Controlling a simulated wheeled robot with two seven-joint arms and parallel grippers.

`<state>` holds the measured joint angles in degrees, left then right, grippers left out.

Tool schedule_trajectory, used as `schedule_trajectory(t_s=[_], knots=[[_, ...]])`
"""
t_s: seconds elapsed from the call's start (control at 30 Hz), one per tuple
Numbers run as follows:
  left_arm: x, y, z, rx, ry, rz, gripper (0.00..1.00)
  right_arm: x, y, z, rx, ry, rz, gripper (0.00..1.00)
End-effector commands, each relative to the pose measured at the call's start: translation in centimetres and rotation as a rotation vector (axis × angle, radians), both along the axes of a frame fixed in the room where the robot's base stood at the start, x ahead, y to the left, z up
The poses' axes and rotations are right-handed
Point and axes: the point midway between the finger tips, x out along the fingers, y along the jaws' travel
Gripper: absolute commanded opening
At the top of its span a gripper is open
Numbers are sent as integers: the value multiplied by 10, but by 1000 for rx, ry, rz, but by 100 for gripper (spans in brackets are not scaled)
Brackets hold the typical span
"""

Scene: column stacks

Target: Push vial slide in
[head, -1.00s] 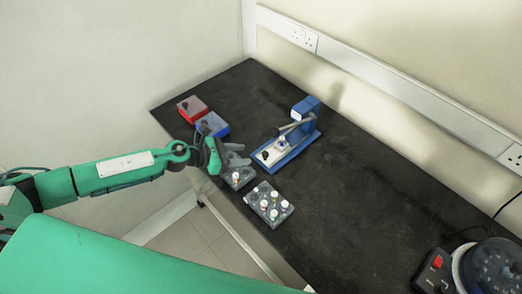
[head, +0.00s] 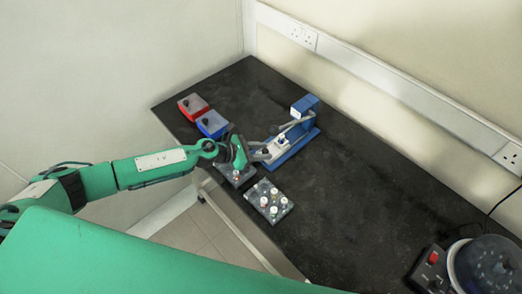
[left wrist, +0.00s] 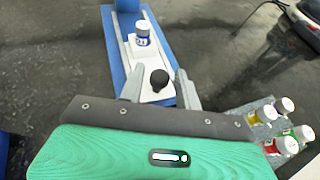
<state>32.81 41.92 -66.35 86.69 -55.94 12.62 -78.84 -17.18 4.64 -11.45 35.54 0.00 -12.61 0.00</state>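The white vial slide (left wrist: 155,95) lies in the blue base (left wrist: 118,70) of the press, which also shows in the head view (head: 306,108). A vial with a white cap and blue label (left wrist: 143,34) stands upright on the slide, toward the press column. A black knob (left wrist: 159,79) sits on the slide's near end. My left gripper (left wrist: 160,72) is open, with one finger on each side of the knob; I cannot tell whether they touch it. In the head view my left gripper (head: 256,154) is at the slide's near end. My right gripper is not in view.
Two racks with capped vials, one partly under my left gripper (head: 235,180) and one nearer (head: 262,188), lie beside the press. A red box (head: 192,108) and a blue box (head: 212,125) stand at the left.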

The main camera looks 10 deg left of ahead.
Motion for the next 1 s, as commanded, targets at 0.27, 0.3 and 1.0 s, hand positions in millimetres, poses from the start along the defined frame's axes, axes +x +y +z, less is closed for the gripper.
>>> schedule_trajectory(t_s=[0.27,0.3,1.0], knots=[[0,0,0,0,0,0,0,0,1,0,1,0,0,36],[0,0,0,0,0,0,0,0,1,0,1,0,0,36],[75,-49,-1,2,1,1,0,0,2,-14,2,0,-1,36]])
